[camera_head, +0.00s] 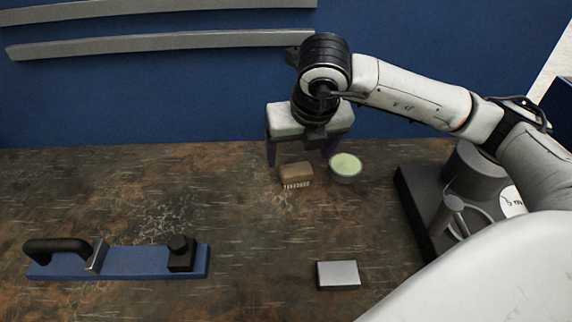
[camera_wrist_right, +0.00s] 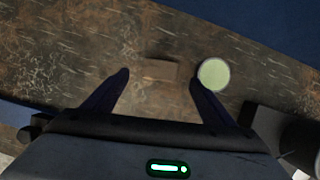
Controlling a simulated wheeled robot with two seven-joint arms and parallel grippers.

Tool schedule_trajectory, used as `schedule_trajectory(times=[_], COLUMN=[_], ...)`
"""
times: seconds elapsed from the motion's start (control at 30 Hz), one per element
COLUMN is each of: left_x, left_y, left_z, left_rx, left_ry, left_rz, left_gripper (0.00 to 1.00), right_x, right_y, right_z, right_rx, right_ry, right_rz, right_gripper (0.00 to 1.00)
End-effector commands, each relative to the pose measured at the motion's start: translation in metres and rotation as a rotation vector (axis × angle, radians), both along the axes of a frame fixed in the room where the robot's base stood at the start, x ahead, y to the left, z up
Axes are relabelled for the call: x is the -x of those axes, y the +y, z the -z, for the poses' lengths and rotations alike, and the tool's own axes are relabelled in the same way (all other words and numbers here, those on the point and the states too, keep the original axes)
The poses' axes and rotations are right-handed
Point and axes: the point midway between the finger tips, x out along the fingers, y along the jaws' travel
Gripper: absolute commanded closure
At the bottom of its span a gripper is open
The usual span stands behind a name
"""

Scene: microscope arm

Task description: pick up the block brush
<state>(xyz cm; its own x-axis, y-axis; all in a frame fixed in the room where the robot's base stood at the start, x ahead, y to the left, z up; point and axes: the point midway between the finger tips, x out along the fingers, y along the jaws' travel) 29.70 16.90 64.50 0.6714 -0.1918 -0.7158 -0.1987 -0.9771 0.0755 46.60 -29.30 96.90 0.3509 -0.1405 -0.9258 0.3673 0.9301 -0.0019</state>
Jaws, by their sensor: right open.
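The block brush (camera_head: 296,174) has a brown block back and pale bristles, and it lies on the worn brown table near the back wall. My right gripper (camera_head: 301,150) is above and just behind it in the head view, fingers spread. In the right wrist view the brush (camera_wrist_right: 160,70) shows as a dim brown block ahead of the open fingertips, between their lines. The right gripper (camera_wrist_right: 158,76) is open and holds nothing. My left gripper is in neither view.
A bowl with pale green contents (camera_head: 345,167) stands close to the right of the brush. A grey block (camera_head: 338,274) lies toward the front. A blue sanding tool with black handles (camera_head: 130,262) is at left. A dark microscope-like device (camera_head: 440,205) stands at right. The table's middle is clear.

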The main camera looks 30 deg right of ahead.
Motion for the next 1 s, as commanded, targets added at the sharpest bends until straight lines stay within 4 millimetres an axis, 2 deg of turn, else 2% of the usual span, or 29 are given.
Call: schedule_trajectory(times=[0.1,0.37,0.63,0.93,0.97,1.0], left_x=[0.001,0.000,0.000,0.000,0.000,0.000], left_y=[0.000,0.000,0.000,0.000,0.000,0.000], left_z=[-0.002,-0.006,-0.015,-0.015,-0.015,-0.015], left_rx=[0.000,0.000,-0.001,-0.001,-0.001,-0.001], left_ry=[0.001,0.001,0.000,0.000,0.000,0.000], left_rz=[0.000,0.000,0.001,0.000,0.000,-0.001], left_gripper=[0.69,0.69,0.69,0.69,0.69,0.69], right_x=[-0.006,-0.015,-0.031,-0.033,-0.033,-0.033], right_y=[-0.003,-0.006,-0.011,-0.012,-0.012,-0.012], right_z=[0.018,0.037,0.072,0.078,0.078,0.078], right_rx=[0.001,0.000,0.001,0.000,0.000,0.000], right_ry=[0.004,0.003,0.002,0.000,0.000,0.000], right_rz=[0.002,0.000,0.002,0.000,0.000,0.000], right_gripper=[0.22,0.22,0.22,0.22,0.24,0.30])
